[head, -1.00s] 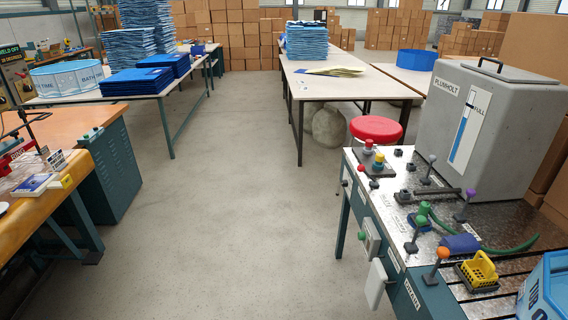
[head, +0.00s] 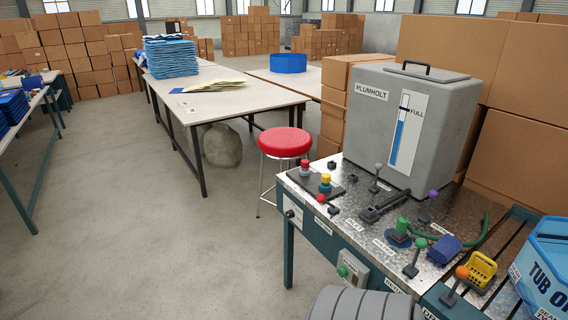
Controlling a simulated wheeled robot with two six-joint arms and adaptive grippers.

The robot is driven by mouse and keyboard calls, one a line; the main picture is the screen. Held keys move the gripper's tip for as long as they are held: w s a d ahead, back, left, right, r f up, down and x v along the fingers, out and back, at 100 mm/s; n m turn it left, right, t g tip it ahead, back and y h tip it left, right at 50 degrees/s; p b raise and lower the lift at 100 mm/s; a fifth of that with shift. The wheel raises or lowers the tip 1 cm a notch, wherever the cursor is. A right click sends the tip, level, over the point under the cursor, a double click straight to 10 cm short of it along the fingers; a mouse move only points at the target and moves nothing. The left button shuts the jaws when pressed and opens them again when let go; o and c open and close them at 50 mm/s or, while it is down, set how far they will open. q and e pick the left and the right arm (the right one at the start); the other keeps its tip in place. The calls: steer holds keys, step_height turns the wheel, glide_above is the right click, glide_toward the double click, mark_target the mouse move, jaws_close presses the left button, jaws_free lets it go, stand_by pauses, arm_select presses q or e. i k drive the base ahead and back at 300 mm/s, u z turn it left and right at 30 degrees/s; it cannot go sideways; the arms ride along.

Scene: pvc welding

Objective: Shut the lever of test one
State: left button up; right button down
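Several levers with ball knobs stand on the metal-topped bench (head: 345,205) at the right. They are a grey-knobbed lever (head: 378,168), a purple-knobbed lever (head: 433,195), a green-knobbed lever (head: 421,243) and an orange-knobbed lever (head: 462,272). All four stick up from their bases at a slant. Small white labels lie along the bench's front edge, but they are too small to tell surely which lever is test one. Neither of my grippers is in view.
A grey PLUMHOLT tank (head: 420,110) stands at the bench's back. A red stool (head: 285,142) stands left. A grey ribbed shape (head: 365,304), unclear what, covers the bench front. Floor at left is clear.

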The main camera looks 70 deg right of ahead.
mark_target(321, 198)
steer(key=z, duration=0.35)
steer(key=i, duration=1.05)
steer(key=z, duration=1.4)
steer(key=i, duration=0.65)
steer(key=z, duration=0.5)
